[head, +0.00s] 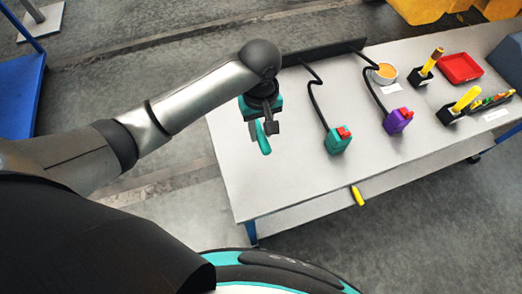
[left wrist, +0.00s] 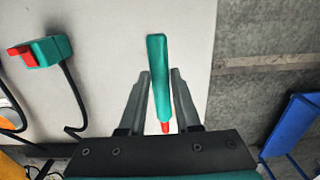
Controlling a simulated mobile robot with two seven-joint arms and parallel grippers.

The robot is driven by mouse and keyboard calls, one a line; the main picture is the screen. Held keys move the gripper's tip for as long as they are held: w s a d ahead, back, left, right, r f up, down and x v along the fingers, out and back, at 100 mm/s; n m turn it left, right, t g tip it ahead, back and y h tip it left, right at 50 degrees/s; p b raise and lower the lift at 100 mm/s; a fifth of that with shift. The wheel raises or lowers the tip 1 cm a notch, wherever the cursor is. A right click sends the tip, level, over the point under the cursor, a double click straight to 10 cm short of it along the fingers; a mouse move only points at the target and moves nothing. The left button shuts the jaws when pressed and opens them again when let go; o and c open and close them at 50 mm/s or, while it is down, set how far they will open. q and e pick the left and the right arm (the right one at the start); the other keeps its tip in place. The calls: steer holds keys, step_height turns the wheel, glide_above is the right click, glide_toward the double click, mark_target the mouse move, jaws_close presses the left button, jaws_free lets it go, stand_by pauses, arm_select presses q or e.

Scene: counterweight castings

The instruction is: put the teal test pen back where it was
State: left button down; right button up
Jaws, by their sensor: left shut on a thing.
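The teal test pen (head: 262,138) is in my left gripper (head: 268,124), over the left end of the grey table. In the left wrist view the pen (left wrist: 158,70) lies between the two fingers of the left gripper (left wrist: 161,76), with its red tip toward the palm and its teal end sticking out past the fingertips. The gripper is shut on it. I cannot tell the exact gap between pen and table. My right gripper is in neither view.
A teal block with a red top (head: 338,142) and a purple one (head: 398,121) stand on the table, with black cables to a dark rail (head: 325,51). The front left table is clear.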

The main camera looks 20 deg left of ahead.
arm_select(q)
glide_above(261, 159)
step_height(261, 159, down, 6)
steer(key=shift+f+b, duration=0.2)
steer(key=shift+b, duration=0.2)
steer(key=shift+f, duration=0.65)
step_height(261, 159, down, 4)
steer(key=shift+f+b, duration=0.1)
steer(key=shift+b, duration=0.45)
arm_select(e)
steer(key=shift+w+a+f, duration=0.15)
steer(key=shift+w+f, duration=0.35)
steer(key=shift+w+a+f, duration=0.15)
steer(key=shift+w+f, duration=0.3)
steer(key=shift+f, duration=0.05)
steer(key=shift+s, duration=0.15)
arm_select(q)
steer(key=shift+f, duration=0.15)
steer(key=c, duration=0.6)
jaws_free()
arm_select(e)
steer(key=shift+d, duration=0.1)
